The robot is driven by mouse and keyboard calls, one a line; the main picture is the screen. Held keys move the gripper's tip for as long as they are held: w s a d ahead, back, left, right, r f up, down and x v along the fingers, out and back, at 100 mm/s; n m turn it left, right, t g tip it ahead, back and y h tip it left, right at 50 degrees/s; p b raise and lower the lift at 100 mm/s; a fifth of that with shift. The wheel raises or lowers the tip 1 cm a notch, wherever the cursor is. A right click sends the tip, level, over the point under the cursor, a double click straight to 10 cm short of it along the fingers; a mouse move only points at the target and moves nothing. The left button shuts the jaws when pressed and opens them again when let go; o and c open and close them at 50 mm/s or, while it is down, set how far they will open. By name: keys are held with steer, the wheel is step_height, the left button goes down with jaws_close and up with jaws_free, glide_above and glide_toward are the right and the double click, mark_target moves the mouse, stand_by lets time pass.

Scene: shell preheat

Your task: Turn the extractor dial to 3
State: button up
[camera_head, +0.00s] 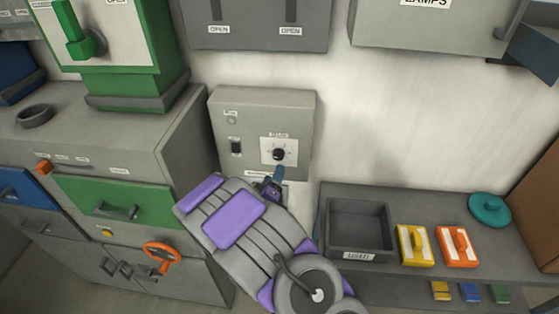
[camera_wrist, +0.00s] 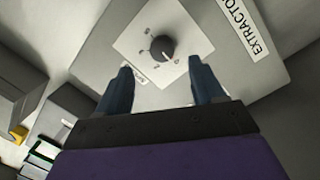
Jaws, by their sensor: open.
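The extractor dial (camera_head: 278,154) is a small black knob on a white square plate, set in a grey wall box (camera_head: 240,105). In the wrist view the dial (camera_wrist: 162,48) has a light pointer mark and small marks around it, too small to read surely. An "EXTRACTOR" label shows beside the plate in that view. My gripper (camera_wrist: 157,88) is open and empty, its two dark blue fingers pointing toward the dial, apart from it. In the head view my gripper (camera_head: 277,174) is just below the dial, partly hidden by my purple and grey arm.
The box also has a black switch (camera_head: 236,147) and a small lamp (camera_head: 231,119). On the right, a shelf holds a grey tray (camera_head: 358,205), yellow (camera_head: 415,246) and orange (camera_head: 457,247) blocks and a teal lid (camera_head: 489,209). A green-fronted cabinet (camera_head: 115,203) stands left.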

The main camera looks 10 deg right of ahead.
mark_target(278, 158)
steer(key=w, duration=0.5)
steer(key=shift+d, duration=0.25)
steer(key=w+d, duration=0.2)
steer(key=d, duration=0.1)
steer(key=shift+w, duration=0.35)
steer(key=shift+a, duration=0.6)
steer(key=shift+c, duration=0.2)
steer(key=shift+a, duration=0.2)
steer(key=shift+c, duration=1.4)
steer(key=shift+s+d, duration=0.1)
steer(key=shift+d, duration=0.4)
steer(key=c, duration=0.5)
steer(key=shift+a, duration=0.1)
steer(key=shift+c, duration=1.1)
